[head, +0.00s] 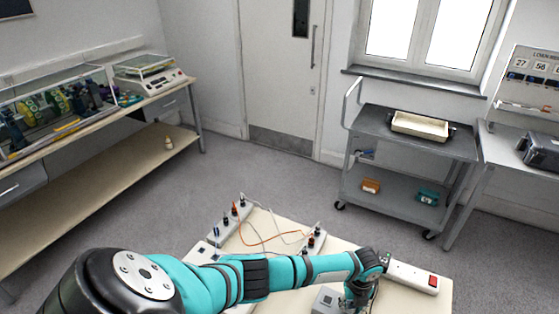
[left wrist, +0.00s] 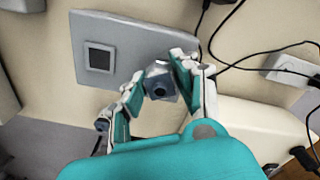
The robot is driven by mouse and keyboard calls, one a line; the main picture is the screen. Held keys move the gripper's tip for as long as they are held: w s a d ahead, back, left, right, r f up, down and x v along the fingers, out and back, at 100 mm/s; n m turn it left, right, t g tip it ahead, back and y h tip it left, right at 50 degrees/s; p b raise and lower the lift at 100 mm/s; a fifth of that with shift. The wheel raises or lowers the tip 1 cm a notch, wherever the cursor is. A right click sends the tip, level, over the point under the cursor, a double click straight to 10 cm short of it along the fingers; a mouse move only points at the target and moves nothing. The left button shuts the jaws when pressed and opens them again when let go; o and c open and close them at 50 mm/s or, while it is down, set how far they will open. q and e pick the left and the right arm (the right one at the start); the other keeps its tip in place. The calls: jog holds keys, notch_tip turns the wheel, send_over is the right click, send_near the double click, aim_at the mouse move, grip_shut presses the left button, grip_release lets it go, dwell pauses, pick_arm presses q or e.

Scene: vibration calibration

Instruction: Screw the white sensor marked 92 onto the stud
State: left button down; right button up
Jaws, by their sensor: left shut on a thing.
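My left gripper (head: 362,290) is over the near right part of the pale table in the head view. In the left wrist view its two fingers (left wrist: 160,88) are closed on a small blue-grey block (left wrist: 161,85) with a dark round opening facing the camera. I read no number on it and cannot tell whether it is the white sensor marked 92. It is over or beside the lower edge of a grey device (left wrist: 135,42) with a dark square panel. I cannot make out the stud. My right gripper is not in view.
The pale table (head: 272,226) holds two grey strips with upright plugs and orange and white cables. A white power strip (head: 410,277) with a red switch lies right of my gripper. Black cables run right of the fingers in the wrist view. A grey cart (head: 405,155) stands behind.

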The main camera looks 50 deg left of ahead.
pick_arm(q)
jog(key=shift+w+r, duration=0.2)
jog(key=shift+w, duration=0.05)
jog(key=c, duration=1.3)
grip_release()
jog(key=o, duration=0.4)
jog(key=shift+s+f, duration=0.1)
jog(key=shift+s, duration=0.1)
jog(key=shift+c, duration=0.4)
jog(key=shift+n+p, duration=0.65)
jog(key=shift+n, duration=1.35)
jog(key=shift+s+n+p, duration=0.1)
jog(key=shift+n+p, duration=0.25)
jog(key=shift+n, duration=1.65)
